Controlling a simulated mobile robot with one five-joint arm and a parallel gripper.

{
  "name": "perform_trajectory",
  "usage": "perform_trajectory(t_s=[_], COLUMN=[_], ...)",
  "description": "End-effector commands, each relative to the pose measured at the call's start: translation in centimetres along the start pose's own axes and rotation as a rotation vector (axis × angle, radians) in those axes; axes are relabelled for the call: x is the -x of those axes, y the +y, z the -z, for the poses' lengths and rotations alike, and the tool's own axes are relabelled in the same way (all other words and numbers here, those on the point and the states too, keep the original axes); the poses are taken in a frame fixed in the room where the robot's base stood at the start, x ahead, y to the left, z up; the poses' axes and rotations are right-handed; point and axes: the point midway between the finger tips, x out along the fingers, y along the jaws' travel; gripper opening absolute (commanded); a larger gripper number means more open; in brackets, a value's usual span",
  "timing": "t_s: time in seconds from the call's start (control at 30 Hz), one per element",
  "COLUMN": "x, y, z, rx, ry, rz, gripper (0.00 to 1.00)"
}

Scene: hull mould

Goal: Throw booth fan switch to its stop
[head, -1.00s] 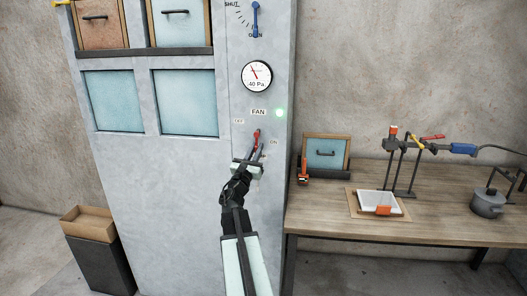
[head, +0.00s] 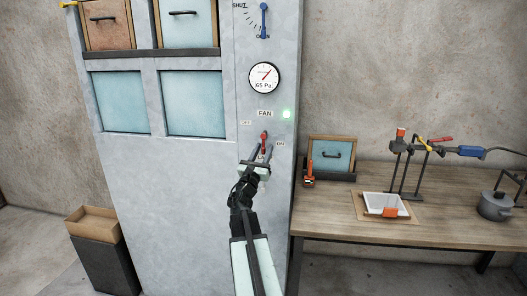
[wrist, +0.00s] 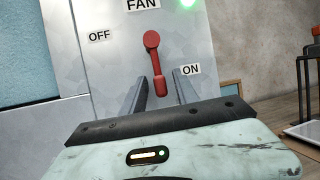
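The red fan switch lever (head: 264,137) is on the grey booth panel under the FAN label. In the wrist view the lever (wrist: 157,68) hangs from its round upper end, its lower end tilted slightly toward the ON label (wrist: 191,70). The OFF label (wrist: 99,36) is to its upper left. My gripper (head: 262,151) is at the lever's lower end, its two fingers apart on either side of it. The lever's end looks nearer the right finger; contact is unclear. The green lamp (head: 286,113) is lit. The gauge (head: 265,78) reads 65 Pa.
A wooden bench (head: 450,212) stands right of the booth, with a clamp stand (head: 407,170), a pot (head: 496,205) and a framed panel (head: 331,154). A box on a dark stand (head: 92,223) is at lower left. The panel around the switch is clear.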

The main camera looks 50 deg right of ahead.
Motion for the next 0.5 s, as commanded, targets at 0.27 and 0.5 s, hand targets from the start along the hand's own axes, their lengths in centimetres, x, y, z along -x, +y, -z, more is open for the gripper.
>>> perform_trajectory(t_s=[0.27, 0.5], x=[3.2, 7.6], y=[0.0, 0.2], z=[0.3, 0.2], rx=[-0.001, 0.0], ry=[0.0, 0.0], rz=[-0.002, -0.002], gripper=[0.36, 0.36])
